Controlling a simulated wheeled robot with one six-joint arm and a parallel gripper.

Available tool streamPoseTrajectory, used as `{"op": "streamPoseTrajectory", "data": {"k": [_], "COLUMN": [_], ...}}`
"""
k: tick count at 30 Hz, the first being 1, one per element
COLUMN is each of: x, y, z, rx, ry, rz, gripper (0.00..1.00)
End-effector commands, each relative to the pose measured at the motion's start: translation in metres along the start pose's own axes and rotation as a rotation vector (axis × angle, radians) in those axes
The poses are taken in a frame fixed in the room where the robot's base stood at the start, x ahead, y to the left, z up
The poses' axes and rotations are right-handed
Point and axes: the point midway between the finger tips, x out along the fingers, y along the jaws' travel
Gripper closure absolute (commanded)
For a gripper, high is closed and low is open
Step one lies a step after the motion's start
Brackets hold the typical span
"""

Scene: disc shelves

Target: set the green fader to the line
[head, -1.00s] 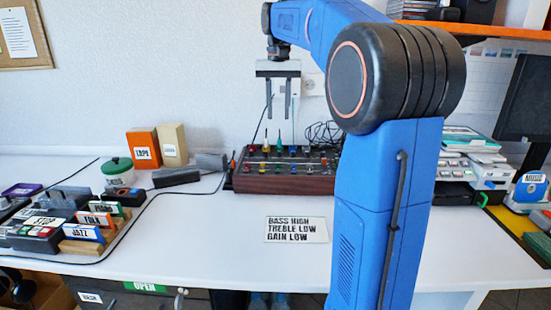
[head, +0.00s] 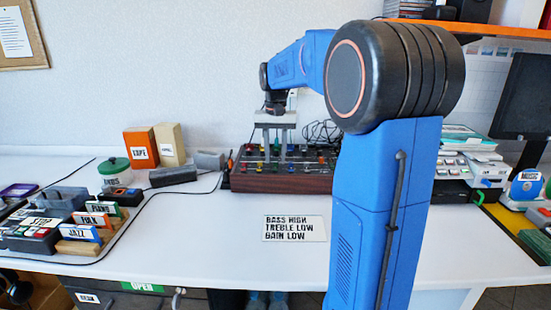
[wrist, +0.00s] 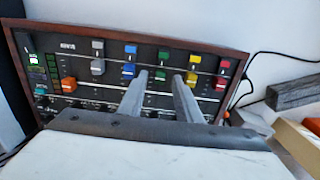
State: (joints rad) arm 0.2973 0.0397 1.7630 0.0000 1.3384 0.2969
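The mixer (head: 280,184) is a dark panel in a wooden case, and it fills much of the wrist view (wrist: 150,32). Colored caps stand there in two rows. One green cap (wrist: 162,51) is in the upper row, and another green cap (wrist: 161,74) is below it. A thin pale line crosses the panel between the rows. My gripper (head: 275,156) points down over the mixer. In the wrist view its two fingers (wrist: 160,77) are apart, with the lower green cap between their tips. I cannot tell whether they touch it.
Blue caps (wrist: 128,71) and yellow caps (wrist: 191,80) stand close on either side of the fingers. Dark cables (head: 322,132) lie behind the mixer. A card with words (head: 294,228) lies in front, with bare table around it.

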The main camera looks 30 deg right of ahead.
Motion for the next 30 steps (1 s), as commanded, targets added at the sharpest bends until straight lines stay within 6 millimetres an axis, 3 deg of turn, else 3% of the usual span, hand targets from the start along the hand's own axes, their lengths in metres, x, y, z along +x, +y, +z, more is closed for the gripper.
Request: {"op": "streamPoseTrajectory", "data": {"k": [13,14,18,25,30], "x": [0.011,0.011,0.011,0.011,0.011], "y": [0.000,0.000,0.000,0.000,0.000], "z": [0.000,0.000,0.000,-0.002,-0.019], "rx": [0.000,0.000,0.000,0.000,0.001], "ry": [0.000,0.000,0.000,-0.001,-0.001], "rz": [0.000,0.000,0.000,0.000,0.000], "gripper": [0.69,0.71,1.00,1.00,1.00]}}
